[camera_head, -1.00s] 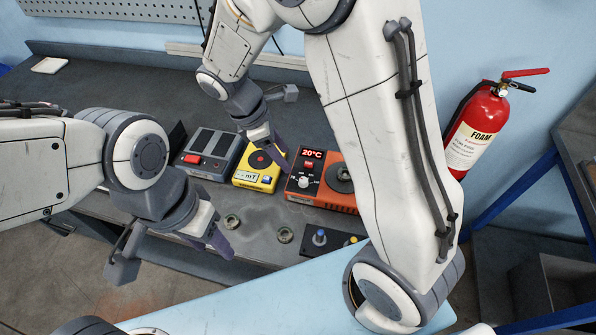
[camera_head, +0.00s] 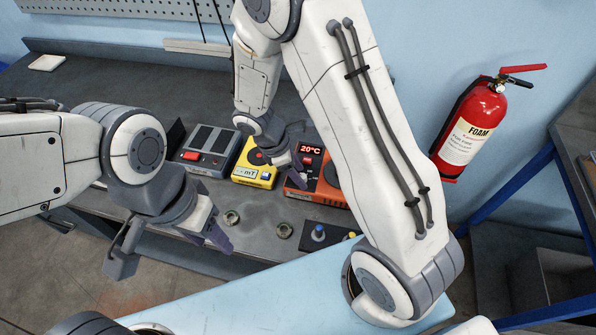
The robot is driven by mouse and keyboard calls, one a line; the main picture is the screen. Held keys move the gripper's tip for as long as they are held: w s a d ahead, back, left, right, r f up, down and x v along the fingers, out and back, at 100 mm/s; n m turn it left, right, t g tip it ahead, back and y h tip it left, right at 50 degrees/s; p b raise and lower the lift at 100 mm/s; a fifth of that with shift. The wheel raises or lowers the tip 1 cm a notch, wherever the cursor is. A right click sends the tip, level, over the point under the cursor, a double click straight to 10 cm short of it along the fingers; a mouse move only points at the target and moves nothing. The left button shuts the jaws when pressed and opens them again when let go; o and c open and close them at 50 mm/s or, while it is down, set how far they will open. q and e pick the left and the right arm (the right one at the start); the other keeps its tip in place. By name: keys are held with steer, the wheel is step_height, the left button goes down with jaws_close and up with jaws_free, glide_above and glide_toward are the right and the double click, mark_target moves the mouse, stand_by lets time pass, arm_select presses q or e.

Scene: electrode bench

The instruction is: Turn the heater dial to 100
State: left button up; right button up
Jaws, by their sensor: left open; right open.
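The orange heater (camera_head: 317,194) stands on the grey bench right of centre. Its red display (camera_head: 311,150) reads 20°C, with a red button below it. The dial is hidden behind my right gripper (camera_head: 303,182), whose fingers are just in front of the heater's left side. I cannot tell whether they touch the dial. The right gripper is open, and nothing shows in it. My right arm also covers the heater's right part. My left gripper (camera_head: 222,240) is open and empty near the bench's front edge, left of the heater.
A yellow mT meter (camera_head: 243,172) and a grey device with a red switch (camera_head: 207,150) stand left of the heater. Two small rings (camera_head: 283,231) and a dark plate with a blue knob (camera_head: 318,233) lie in front. A fire extinguisher (camera_head: 470,128) hangs at right.

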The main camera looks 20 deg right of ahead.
jaws_close()
steer(key=shift+r, duration=0.1)
steer(key=m+p, duration=0.1)
steer(key=m, duration=0.1)
steer(key=m+g, duration=0.1)
steer(key=m, duration=0.1)
steer(key=shift+w+g+y+p, duration=0.2)
steer(key=shift+g+y+p, duration=0.1)
steer(key=shift+y+p, duration=0.1)
steer(key=m, duration=0.2)
steer(key=m+g+y+p, duration=0.1)
steer(key=m, duration=0.1)
steer(key=shift+w+d+m, duration=0.2)
steer(key=shift+m, duration=0.2)
jaws_free()
